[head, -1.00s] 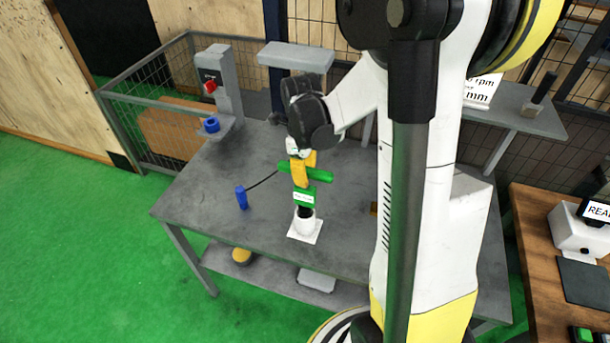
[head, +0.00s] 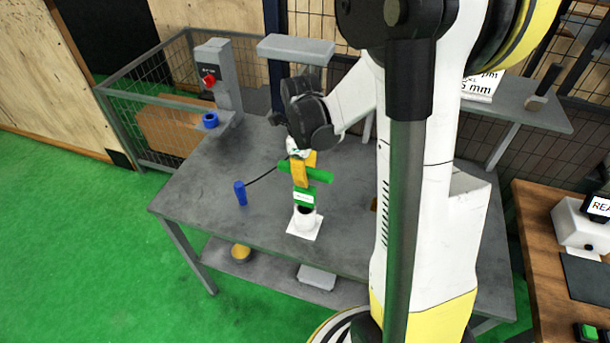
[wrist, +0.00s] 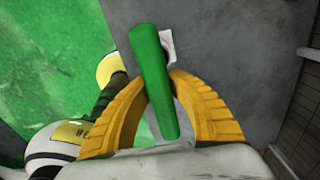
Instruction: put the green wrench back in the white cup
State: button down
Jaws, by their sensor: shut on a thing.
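The green wrench (head: 321,174) has a crossbar and a lower green part with a white label. My gripper (head: 301,176), with yellow fingers, is shut on it just above the table. The white cup (head: 303,222) stands upright on a white square on the table, directly below the wrench in the head view. The wrench's lower end overlaps the cup's dark mouth; I cannot tell whether it is inside or above it. In the wrist view the green bar (wrist: 152,70) lies between the curved fingers and hides most of the cup, with part of the white square showing beside it.
A blue handle (head: 240,192) with a black cord stands on the grey table (head: 200,187) left of the cup. The table's left front is mostly clear.

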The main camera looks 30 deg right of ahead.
jog(key=shift+f+b, duration=0.4)
jog(key=shift+f, duration=0.15)
jog(key=c, duration=1.2)
grip_release()
jog(key=shift+c, duration=0.2)
jog(key=r, duration=1.2)
jog(key=shift+a, duration=0.2)
jog(key=s+a+f+n+t+b, duration=0.3)
jog(key=s+a+f+n+b, duration=0.1)
jog(key=n, duration=1)
jog(key=s+a+f+n+t+b, duration=0.4)
jog(key=a+n+b, duration=0.4)
jog(key=n, duration=0.7)
jog(key=s+a+f, duration=0.1)
jog(key=s, duration=0.1)
jog(key=shift+s+f+b, duration=0.25)
jog(key=shift+s+b, duration=0.1)
jog(key=shift+s, duration=0.05)
